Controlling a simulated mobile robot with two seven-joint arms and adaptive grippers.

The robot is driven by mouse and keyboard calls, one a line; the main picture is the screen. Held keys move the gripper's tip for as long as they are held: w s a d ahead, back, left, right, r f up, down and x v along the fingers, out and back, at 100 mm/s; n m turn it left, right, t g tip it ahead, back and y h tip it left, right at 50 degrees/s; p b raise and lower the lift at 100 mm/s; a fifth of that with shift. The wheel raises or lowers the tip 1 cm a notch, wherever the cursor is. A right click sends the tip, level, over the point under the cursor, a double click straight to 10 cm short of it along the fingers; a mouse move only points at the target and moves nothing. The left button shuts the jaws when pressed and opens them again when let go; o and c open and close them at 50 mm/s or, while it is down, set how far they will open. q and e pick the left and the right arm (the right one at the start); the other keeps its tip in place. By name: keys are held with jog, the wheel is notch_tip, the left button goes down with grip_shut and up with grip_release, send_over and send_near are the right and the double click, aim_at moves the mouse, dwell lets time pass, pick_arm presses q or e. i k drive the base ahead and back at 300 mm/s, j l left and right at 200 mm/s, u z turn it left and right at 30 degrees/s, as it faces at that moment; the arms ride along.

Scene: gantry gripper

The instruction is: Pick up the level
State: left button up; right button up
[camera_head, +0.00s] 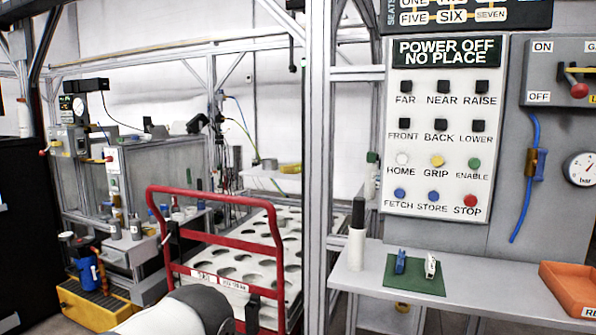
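I cannot pick out the level for sure. A green mat (414,276) lies on the grey shelf at the lower right and bears two small objects. One is a blue piece (400,262), the other a white piece (430,266); both are too small to tell what they are. Part of my arm, white and black, shows at the bottom left of centre. No fingertips of either gripper are in view.
A white cylinder with a black top (356,249) stands at the shelf's left end. An orange tray (574,287) sits at its right. A button panel (439,142) rises behind the shelf. A metal post (320,170) and a red-framed cart (222,240) stand left.

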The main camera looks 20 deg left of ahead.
aim_at(293, 169)
jog(key=i+j, duration=0.2)
jog(key=j, duration=0.15)
jog(key=i+j, duration=0.2)
jog(key=j, duration=0.2)
jog(key=i+j, duration=0.2)
jog(key=j, duration=0.15)
jog(key=i+j, duration=0.2)
jog(key=j, duration=0.2)
jog(key=i+j, duration=0.2)
jog(key=j, duration=0.15)
jog(key=i+j, duration=0.2)
jog(key=j, duration=0.15)
